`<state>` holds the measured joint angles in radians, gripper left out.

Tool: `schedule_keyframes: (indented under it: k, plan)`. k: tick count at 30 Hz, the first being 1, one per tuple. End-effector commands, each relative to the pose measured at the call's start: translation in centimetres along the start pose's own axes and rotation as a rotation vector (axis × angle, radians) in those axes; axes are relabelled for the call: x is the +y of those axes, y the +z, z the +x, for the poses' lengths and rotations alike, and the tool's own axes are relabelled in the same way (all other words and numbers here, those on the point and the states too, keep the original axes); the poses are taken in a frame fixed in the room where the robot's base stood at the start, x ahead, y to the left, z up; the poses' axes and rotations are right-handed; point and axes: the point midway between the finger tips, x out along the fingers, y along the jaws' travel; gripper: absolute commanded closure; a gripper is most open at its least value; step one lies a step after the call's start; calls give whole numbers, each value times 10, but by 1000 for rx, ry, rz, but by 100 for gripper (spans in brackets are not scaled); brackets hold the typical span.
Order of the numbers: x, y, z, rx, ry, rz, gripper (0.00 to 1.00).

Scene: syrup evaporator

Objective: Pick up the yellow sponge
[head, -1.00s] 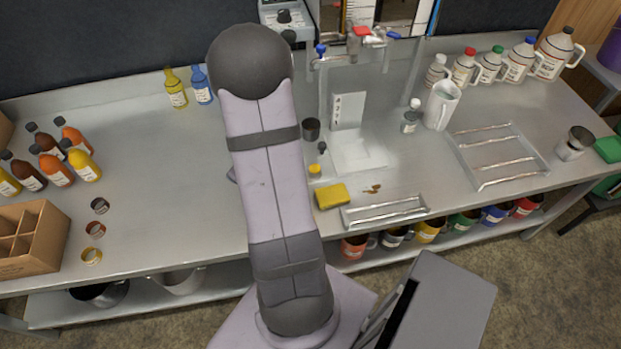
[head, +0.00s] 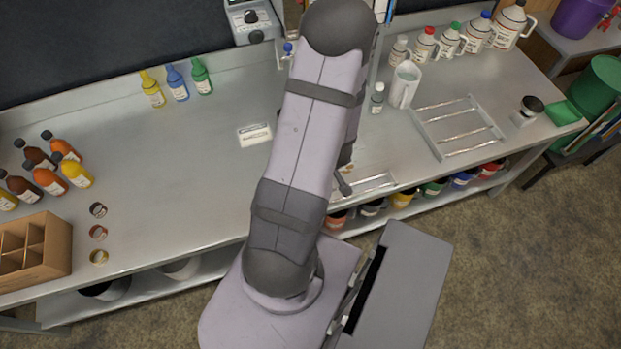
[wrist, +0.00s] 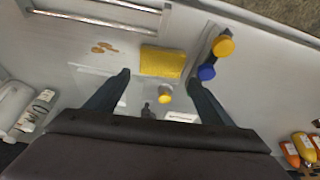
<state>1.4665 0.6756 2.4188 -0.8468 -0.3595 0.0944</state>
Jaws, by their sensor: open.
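The yellow sponge (wrist: 162,62) lies flat on the steel bench in the wrist view, ahead of my gripper and between the lines of its two fingers. In the head view my arm hides the sponge. My gripper (wrist: 158,82) is open and empty, with one dark finger on each side of the sponge's near edge. The fingers appear above the bench and apart from the sponge. In the head view only a small dark part of my gripper (head: 345,187) shows beside the arm.
Yellow (wrist: 223,46) and blue (wrist: 207,72) round tops sit by the right finger. A metal rack (wrist: 105,12) and brown spots lie to the left.

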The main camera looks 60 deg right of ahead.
Motion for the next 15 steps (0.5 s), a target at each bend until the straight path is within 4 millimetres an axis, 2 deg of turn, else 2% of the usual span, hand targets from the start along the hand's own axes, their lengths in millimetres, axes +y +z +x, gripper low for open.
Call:
schedule_keyframes:
  k: [3,11,15]
  plan:
    - [-1,1,12,-2,-2,-1,25]
    - [-1,0,18,0,-1,-1,25]
    - [-2,1,31,-1,-2,-2,25]
